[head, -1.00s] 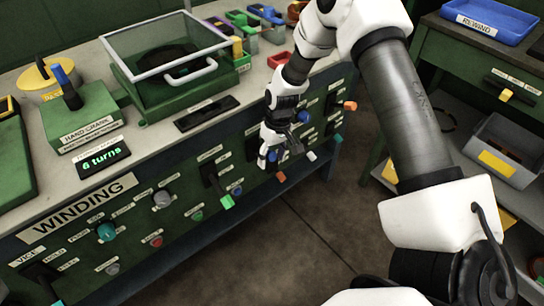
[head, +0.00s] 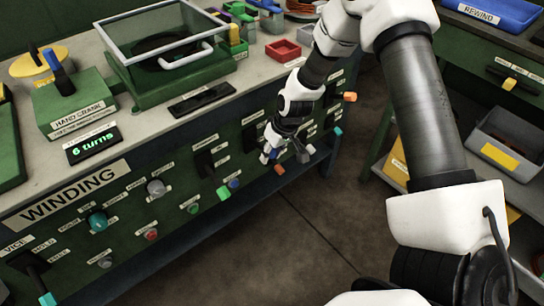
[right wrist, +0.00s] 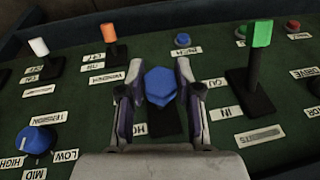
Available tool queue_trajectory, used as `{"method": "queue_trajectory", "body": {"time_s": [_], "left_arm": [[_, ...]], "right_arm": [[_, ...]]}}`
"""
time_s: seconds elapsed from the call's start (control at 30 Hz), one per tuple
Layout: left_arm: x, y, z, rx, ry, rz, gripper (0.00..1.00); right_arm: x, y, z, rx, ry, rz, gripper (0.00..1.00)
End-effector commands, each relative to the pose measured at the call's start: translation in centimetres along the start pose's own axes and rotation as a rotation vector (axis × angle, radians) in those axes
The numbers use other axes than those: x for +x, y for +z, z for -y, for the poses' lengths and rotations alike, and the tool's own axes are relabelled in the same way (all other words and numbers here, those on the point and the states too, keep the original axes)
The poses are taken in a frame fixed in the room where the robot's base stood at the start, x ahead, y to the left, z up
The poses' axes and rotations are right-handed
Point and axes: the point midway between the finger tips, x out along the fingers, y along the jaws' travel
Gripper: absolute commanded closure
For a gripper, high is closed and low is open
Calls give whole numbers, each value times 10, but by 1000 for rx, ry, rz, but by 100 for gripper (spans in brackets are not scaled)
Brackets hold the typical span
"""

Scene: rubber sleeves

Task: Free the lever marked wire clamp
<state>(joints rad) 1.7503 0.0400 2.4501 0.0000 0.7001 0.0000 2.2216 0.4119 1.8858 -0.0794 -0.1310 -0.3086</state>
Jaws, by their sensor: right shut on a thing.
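My right gripper (head: 279,151) is low at the front of the green winding panel (head: 65,225). In the right wrist view its two fingers (right wrist: 158,98) stand on either side of a blue-capped lever (right wrist: 160,86) and are shut on it. The lever's dark base shows below the cap, and its label is mostly hidden by the gripper. I cannot read the words "wire clamp" on any label. My left gripper is not in view.
In the right wrist view, a green-tipped lever (right wrist: 262,33) stands right of the gripper. An orange-tipped lever (right wrist: 110,34) and a white-tipped lever (right wrist: 39,47) stand left, with a blue knob (right wrist: 36,139) below. The hand crank box (head: 72,100) is on the bench.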

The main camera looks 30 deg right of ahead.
Motion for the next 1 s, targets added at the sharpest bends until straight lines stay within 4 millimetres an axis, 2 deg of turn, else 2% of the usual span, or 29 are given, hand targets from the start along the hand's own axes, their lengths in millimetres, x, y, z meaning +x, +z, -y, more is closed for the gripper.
{"method": "queue_trajectory", "body": {"time_s": [0.03,0.4,0.7,1.0], "left_arm": [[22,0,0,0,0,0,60],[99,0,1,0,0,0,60],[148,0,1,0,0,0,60],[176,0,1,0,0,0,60]], "right_arm": [[15,4,-2,-3,-5,-38,100],[50,14,-8,-53,-27,-380,100],[73,13,-11,-90,-41,-627,100],[83,9,-12,-113,-50,-773,100]]}}
